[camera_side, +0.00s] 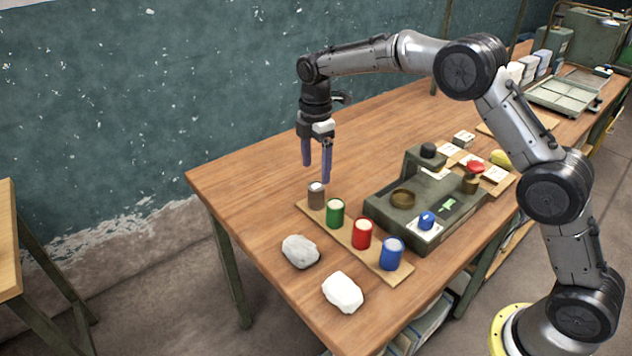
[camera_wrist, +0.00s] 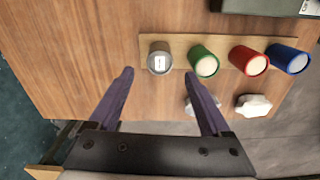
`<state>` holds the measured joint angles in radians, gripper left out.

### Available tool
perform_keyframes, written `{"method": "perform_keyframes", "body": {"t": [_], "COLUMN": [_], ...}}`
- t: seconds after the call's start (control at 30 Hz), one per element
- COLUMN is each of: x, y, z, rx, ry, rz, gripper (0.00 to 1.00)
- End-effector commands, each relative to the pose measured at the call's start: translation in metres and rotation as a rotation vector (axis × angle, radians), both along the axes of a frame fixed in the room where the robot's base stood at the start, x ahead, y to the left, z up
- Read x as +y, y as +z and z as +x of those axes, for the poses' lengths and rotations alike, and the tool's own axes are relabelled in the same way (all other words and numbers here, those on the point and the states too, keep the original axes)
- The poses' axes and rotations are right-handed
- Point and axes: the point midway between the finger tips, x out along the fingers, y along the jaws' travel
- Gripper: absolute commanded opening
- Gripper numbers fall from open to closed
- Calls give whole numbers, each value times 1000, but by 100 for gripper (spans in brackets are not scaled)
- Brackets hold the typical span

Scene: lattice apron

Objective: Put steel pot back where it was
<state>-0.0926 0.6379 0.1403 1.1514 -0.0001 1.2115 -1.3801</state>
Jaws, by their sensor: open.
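The steel pot (camera_side: 316,198) is a small grey-brown cylinder with a pale top. It stands upright at the far left end of a thin wooden strip (camera_side: 402,273), in a row with green, red and blue pots. In the wrist view the steel pot (camera_wrist: 159,59) shows between and just beyond the fingertips. My gripper (camera_side: 316,174) is open and empty, its purple fingers pointing down above the steel pot. The fingers also show in the wrist view (camera_wrist: 159,73). They look apart from the pot; the exact gap is hard to tell.
Beside the steel pot stand the green pot (camera_side: 335,213), red pot (camera_side: 362,233) and blue pot (camera_side: 392,253). A grey stone (camera_side: 300,251) and a white block (camera_side: 343,291) lie in front. A green machine (camera_side: 385,207) stands behind. The table's left side is clear.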

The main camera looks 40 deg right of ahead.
Motion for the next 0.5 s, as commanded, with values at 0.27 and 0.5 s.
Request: {"method": "perform_keyframes", "body": {"t": [0.27,0.5], "x": [0,0], "y": [38,43], "z": [1,0], "rx": [-1,0], "ry": [0,0], "rz": [0,0], "gripper": [82,82]}}
